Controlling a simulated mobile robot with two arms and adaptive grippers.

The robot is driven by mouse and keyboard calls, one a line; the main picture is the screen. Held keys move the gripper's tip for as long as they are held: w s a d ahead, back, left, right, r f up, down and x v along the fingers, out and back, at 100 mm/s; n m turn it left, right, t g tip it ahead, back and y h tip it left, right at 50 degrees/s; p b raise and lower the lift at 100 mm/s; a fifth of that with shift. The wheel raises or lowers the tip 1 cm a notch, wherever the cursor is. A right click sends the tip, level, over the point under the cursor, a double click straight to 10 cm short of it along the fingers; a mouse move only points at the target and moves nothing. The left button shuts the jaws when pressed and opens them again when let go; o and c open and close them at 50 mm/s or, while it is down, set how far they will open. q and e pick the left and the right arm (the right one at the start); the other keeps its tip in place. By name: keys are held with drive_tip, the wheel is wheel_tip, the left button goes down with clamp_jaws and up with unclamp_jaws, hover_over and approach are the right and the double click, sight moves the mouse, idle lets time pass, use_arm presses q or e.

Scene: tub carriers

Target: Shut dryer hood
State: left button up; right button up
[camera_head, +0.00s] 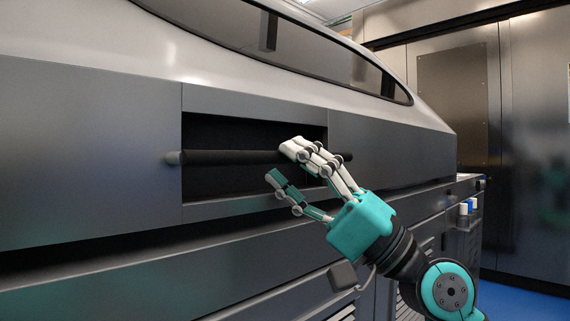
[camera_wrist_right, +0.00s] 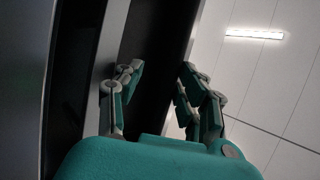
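The dryer hood (camera_head: 90,140) is a big grey panel with a light upper shell and a long dark window. A dark gap runs along under its lower edge. A black bar handle (camera_head: 225,157) lies across a recess in the hood's front. My right gripper (camera_head: 279,163) is at the right half of the bar. Its white upper fingers overlap the bar and its teal thumb is below; contact cannot be told. The fingers are spread in the right wrist view (camera_wrist_right: 158,78), with nothing seen clasped between them. My left gripper is not in view.
The grey lower body (camera_head: 250,270) of the dryer is below the hood. Small white and blue containers (camera_head: 467,207) sit at its right end. Metal wall panels (camera_head: 458,110) stand behind, and blue floor (camera_head: 525,301) shows clear at the lower right.

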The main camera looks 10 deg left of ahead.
drive_tip(key=v, duration=1)
drive_tip(key=shift+d+f, duration=0.2)
drive_tip(key=shift+d, duration=0.1)
